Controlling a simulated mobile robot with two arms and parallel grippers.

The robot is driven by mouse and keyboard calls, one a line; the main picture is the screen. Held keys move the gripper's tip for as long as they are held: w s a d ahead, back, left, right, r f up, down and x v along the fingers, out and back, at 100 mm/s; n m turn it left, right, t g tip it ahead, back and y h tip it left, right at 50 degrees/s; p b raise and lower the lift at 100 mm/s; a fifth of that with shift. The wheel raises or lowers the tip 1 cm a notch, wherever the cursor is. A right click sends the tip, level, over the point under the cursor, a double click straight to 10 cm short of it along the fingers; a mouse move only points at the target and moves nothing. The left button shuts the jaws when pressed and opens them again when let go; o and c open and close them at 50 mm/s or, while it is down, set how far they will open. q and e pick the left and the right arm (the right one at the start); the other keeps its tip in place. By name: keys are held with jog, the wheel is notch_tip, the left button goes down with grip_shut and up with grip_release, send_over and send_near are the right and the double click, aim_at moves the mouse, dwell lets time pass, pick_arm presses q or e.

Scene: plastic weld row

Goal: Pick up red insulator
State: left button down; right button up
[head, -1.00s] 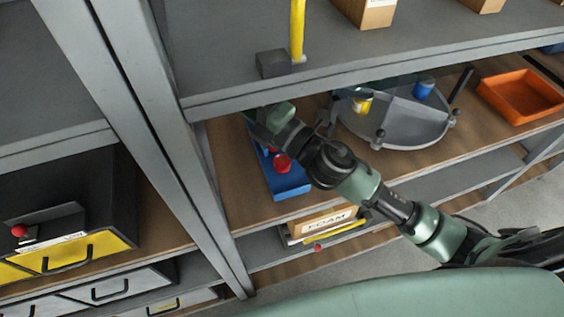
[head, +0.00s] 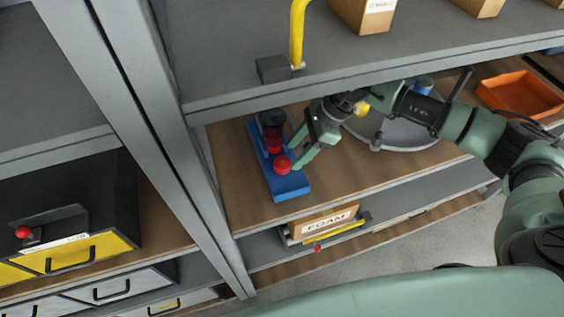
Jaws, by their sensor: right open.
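Two red insulators stand in a blue holder on the wooden shelf. The nearer one (head: 281,165) is clear to see, and the farther one (head: 272,139) stands behind it. The blue holder (head: 289,188) runs from front to back at the left of the shelf. My right gripper (head: 293,154) is open, with its fingers pointing down and left at the right side of the red insulators. I cannot tell whether a finger touches one. My left gripper is not in view.
A grey round tray (head: 401,134) with a yellow and a blue item stands right of the holder. An orange bin (head: 520,95) is farther right. The grey upper shelf (head: 400,45) overhangs, and a grey post (head: 175,150) stands at left. A FOAM box (head: 322,224) sits below.

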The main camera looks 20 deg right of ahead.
aim_at(284, 162)
jog(key=p+x, duration=0.1)
jog(key=x, duration=0.1)
jog(key=p+x, duration=0.1)
jog(key=x, duration=0.1)
jog(key=shift+w+a, duration=0.15)
jog(key=shift+a, duration=0.3)
jog(key=shift+f, duration=0.3)
grip_shut()
